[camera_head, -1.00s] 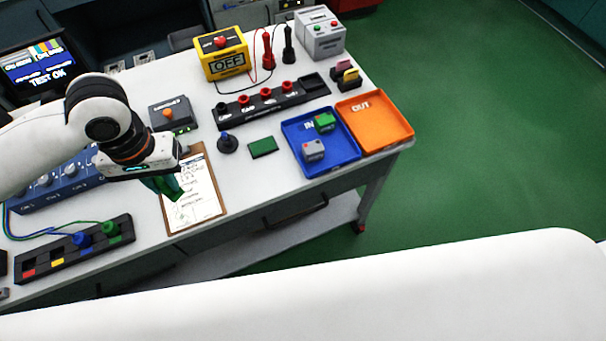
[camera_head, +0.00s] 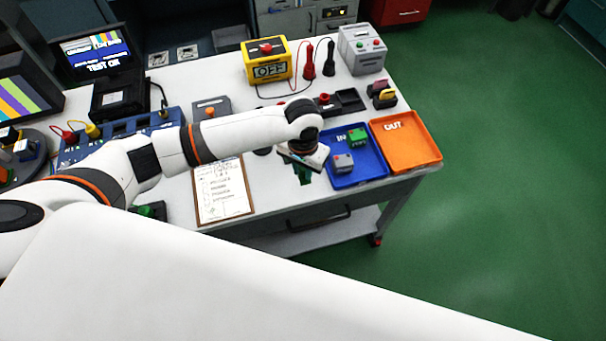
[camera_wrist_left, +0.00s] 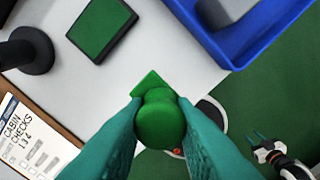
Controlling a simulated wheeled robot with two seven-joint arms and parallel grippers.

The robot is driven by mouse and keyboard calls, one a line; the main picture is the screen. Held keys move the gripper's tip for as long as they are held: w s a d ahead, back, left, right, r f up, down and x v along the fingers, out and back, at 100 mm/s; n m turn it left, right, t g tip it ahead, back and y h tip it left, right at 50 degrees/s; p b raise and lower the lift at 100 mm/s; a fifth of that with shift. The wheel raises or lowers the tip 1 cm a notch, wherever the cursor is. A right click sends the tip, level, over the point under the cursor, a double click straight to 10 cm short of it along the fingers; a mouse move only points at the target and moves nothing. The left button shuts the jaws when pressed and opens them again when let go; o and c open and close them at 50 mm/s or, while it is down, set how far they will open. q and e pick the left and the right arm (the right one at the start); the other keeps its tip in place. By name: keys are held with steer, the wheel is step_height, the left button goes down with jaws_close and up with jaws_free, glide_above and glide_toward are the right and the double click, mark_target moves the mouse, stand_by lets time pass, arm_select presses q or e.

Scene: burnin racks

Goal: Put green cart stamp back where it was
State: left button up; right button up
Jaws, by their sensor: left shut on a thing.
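My left gripper (camera_head: 303,172) is shut on the green cart stamp (camera_wrist_left: 158,118), seen from above between its teal fingers in the left wrist view. The stamp's round green handle and a flat green base show there; in the head view it is mostly hidden by the wrist. It is held near the table's front edge, left of the blue IN tray (camera_head: 357,178). A green pad (camera_wrist_left: 100,28) in a dark frame lies farther back on the table, with a dark stamp (camera_wrist_left: 27,52) beside it. My right gripper (camera_wrist_left: 268,143) shows small and empty at the lower right, its teal fingertips apart.
The blue IN tray holds a grey and a green block. The orange OUT tray (camera_head: 412,143) stands to its right. A clipboard (camera_head: 221,190) lies to the left. A yellow OFF box (camera_head: 268,65) and probes stand behind. Green floor lies beyond the table edge.

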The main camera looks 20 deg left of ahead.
mark_target(303, 176)
arm_select(q)
step_height(303, 176, down, 3)
steer(key=shift+s+f, duration=0.1)
steer(key=shift+f, duration=0.3)
steer(key=shift+f, duration=0.15)
steer(key=o, duration=0.8)
step_height(303, 176, up, 12)
steer(key=shift+r+b, duration=0.2)
steer(key=shift+b, duration=0.5)
